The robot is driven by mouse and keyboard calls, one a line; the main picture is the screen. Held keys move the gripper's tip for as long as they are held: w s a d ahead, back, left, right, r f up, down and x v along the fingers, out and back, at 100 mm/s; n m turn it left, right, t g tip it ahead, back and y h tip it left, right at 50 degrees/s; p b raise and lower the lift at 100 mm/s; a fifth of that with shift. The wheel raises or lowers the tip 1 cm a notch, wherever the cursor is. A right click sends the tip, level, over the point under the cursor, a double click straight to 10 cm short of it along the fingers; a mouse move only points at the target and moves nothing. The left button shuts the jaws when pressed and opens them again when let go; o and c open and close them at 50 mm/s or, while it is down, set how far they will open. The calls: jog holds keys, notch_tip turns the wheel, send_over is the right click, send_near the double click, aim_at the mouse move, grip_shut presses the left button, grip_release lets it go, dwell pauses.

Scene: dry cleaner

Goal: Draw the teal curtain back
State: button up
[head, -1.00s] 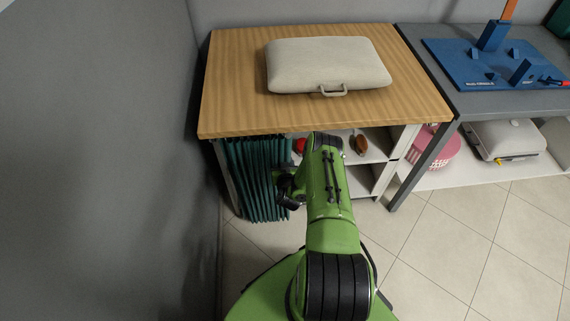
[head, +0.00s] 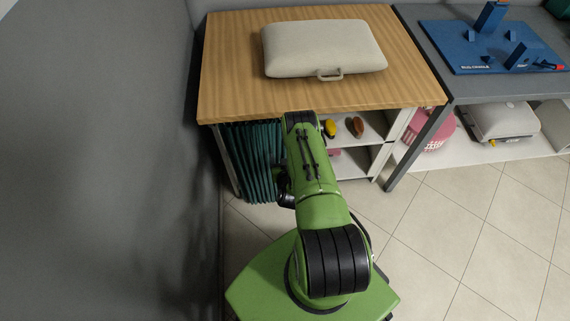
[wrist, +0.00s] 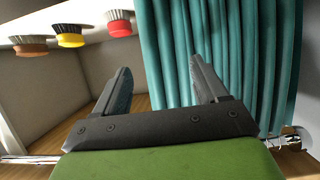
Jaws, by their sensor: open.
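The teal curtain (head: 252,160) hangs in folds under the left part of the wooden tabletop, bunched at the left of the shelf opening. In the wrist view the curtain (wrist: 245,50) fills the right half, with a metal rod (wrist: 288,138) showing by its edge. My gripper (wrist: 157,75) is open, with its two fingers apart. The right finger overlaps the curtain's near edge in the picture; the left finger is in front of the open shelf space. I cannot tell whether either finger touches the cloth. In the head view my arm hides the gripper.
A wooden table (head: 225,70) carries a beige padded cushion (head: 325,48). On its shelf are brushes, with red (wrist: 119,24), yellow (wrist: 69,36) and brown (wrist: 30,46) parts. To the right stand a grey table with a blue board (head: 480,50) and a pink basket (head: 430,133). Tiled floor lies open at right.

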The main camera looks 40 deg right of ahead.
jog(key=p+v, duration=0.2)
jog(key=v, duration=0.5)
jog(key=shift+s+a, duration=0.15)
jog(key=shift+s, duration=0.2)
jog(key=shift+r, duration=0.1)
